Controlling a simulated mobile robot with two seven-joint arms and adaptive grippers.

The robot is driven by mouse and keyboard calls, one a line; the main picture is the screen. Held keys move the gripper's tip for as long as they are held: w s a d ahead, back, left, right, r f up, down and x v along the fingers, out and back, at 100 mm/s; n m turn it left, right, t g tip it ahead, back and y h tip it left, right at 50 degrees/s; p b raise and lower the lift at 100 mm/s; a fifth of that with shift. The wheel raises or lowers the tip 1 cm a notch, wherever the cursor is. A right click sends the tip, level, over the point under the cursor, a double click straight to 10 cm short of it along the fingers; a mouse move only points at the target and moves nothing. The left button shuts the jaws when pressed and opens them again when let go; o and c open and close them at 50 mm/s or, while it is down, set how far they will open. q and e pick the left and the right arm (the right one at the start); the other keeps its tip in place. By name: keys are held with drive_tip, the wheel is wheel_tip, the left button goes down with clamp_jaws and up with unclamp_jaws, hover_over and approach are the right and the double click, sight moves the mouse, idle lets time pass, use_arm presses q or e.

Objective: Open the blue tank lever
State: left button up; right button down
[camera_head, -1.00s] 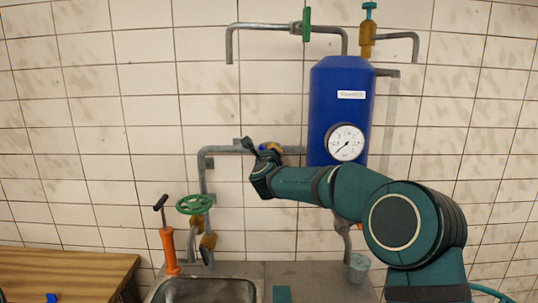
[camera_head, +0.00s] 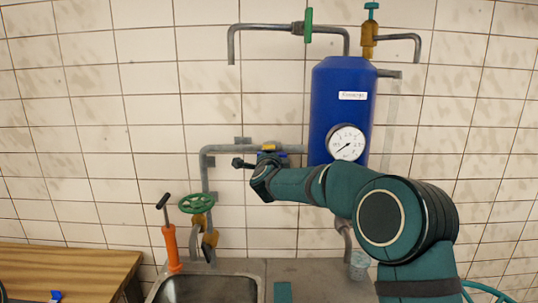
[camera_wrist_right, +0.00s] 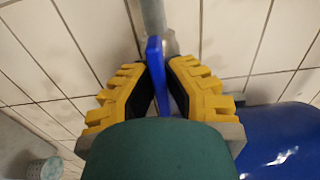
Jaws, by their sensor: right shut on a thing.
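The blue tank (camera_head: 328,105) hangs upright on the tiled wall in the head view, with a round white gauge on its front. Its edge also shows at the right of the right wrist view (camera_wrist_right: 285,140). The blue lever (camera_wrist_right: 155,58) is a narrow flat bar beside a grey pipe. My right gripper (camera_wrist_right: 161,85) has its yellow, dark-padded fingers on both sides of the lever and is shut on it. In the head view my right wrist hides most of the fingers and lever, in front of the pipe left of the tank. My left gripper is not in view.
A grey pipe (camera_head: 222,149) runs left from the tank and bends down to a green handwheel (camera_head: 195,203). An orange hand pump (camera_head: 170,246) stands by the sink (camera_head: 259,280). A wooden table (camera_head: 75,268) is at left.

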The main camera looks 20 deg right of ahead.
drive_tip(key=shift+r, duration=0.15)
idle(0.3)
drive_tip(key=c, duration=1)
unclamp_jaws()
drive_tip(key=shift+s, duration=0.1)
drive_tip(key=v, duration=1.1)
drive_tip(key=shift+s+a, duration=0.15)
drive_tip(key=shift+s, duration=0.2)
